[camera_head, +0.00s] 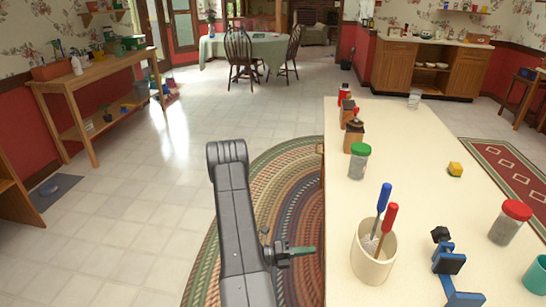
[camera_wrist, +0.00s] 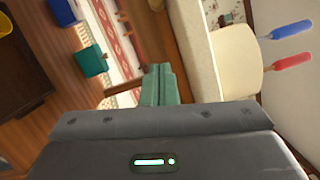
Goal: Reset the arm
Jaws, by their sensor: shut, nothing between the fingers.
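My gripper (camera_head: 304,250) is at the end of my raised grey arm. It points right, just left of the long cream counter (camera_head: 420,200) in the head view, over the braided rug. In the wrist view its green fingers (camera_wrist: 160,86) lie together with nothing between them. A cream crock (camera_head: 372,262) holding a blue-handled and a red-handled utensil stands on the counter, to the right of my gripper. The crock also shows at the upper right of the wrist view (camera_wrist: 238,62).
The counter also bears a green-lidded jar (camera_head: 359,162), a red-lidded jar (camera_head: 510,222), wooden mills (camera_head: 354,135), a yellow block (camera_head: 455,169) and a blue clamp-like item (camera_head: 449,262). A wooden shelf table (camera_head: 100,68) stands at the left. The tiled floor (camera_head: 130,210) left of my arm is clear.

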